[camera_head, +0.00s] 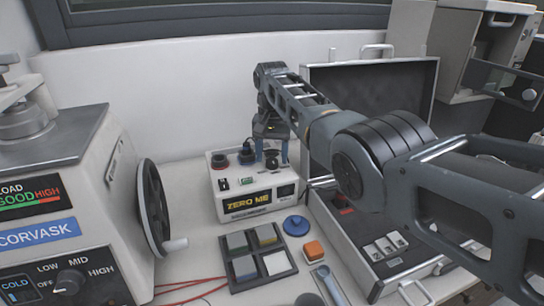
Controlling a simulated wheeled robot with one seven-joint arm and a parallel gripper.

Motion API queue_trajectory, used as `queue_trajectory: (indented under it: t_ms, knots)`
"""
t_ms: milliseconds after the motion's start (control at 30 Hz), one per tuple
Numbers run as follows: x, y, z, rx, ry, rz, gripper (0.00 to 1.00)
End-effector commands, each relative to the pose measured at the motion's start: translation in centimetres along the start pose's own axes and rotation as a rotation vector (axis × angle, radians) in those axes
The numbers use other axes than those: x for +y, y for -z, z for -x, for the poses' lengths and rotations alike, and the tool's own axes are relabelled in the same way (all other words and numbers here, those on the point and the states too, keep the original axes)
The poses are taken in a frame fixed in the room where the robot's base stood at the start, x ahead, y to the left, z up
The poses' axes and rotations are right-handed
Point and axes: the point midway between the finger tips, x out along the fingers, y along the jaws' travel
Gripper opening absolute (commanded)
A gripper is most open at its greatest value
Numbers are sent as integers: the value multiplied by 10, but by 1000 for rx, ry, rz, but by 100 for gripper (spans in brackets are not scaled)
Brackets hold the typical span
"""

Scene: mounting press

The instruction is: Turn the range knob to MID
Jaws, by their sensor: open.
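The range knob (68,283) is a dark round knob on the front of the grey CORVASK machine (70,160) at the lower left. The labels OFF, LOW, MID and HIGH stand around it. I cannot tell which label its pointer faces. My gripper (271,158) is open and points down at the top of the white ZERO ME box (242,207), far to the right of the knob. A dark knob or fitting on the box top seems to be between or behind the fingers; contact cannot be told.
A black handwheel (152,208) sticks out from the machine's right side. An open case (376,285) lies under my arm at right. Red wires cross the front.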

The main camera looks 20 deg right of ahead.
Motion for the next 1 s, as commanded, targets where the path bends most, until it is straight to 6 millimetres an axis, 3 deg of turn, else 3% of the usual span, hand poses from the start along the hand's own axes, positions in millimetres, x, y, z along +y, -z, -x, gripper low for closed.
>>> queue_trajectory:
  t_ms: [200, 400, 1000]
  knots:
    - [0, 1, 36, 4, 3, -1, 61]
    - [0, 0, 60, 2, 2, -1, 61]
    - [0, 0, 67, 1, 1, 0, 61]
